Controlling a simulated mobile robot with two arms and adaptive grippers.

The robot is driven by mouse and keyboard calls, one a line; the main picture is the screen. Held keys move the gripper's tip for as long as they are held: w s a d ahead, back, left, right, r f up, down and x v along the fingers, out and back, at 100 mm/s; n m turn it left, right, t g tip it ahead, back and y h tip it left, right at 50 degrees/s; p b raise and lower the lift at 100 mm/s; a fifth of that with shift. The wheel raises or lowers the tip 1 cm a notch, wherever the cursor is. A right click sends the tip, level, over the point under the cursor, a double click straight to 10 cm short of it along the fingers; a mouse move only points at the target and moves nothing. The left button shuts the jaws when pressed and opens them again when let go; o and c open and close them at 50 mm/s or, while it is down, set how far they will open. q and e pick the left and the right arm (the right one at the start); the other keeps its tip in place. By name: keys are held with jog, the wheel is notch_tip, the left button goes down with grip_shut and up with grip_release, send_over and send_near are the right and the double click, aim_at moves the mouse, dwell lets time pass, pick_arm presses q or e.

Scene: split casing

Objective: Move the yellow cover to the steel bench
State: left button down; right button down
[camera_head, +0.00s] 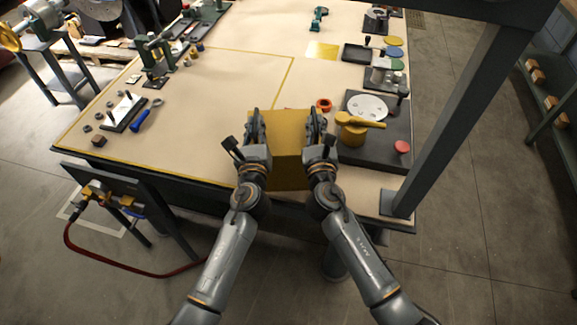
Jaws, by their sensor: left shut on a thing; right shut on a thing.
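The yellow cover (285,150) is a box-shaped casing at the front edge of the workbench, in the middle of the head view. My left gripper (255,127) is shut on its left side and my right gripper (315,127) is shut on its right side. The cover's front face hangs over the bench edge in the picture. I cannot tell whether it touches the bench top. The grippers hide parts of its sides. I cannot tell which surface is the steel bench.
The workbench (215,95) has a bare middle with a yellow outline. A dark plate with a yellow-handled fixture (352,130) and red button (402,147) stands close right. A dark post (455,110) rises at right. A blue-handled tool (140,122) lies left. A shelf (545,85) stands far right.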

pick_arm(q)
jog(key=shift+a+f+b, duration=0.1)
jog(key=shift+f+b, duration=0.4)
jog(key=shift+b, duration=0.15)
pick_arm(e)
jog(key=shift+s+a+f, duration=0.1)
jog(key=shift+f, duration=0.75)
pick_arm(q)
jog(key=c, duration=1.4)
grip_release()
jog(key=shift+f, duration=0.1)
pick_arm(e)
jog(key=c, duration=1.4)
grip_release()
pick_arm(q)
jog(key=shift+s, duration=0.1)
pick_arm(e)
jog(key=shift+r, duration=0.1)
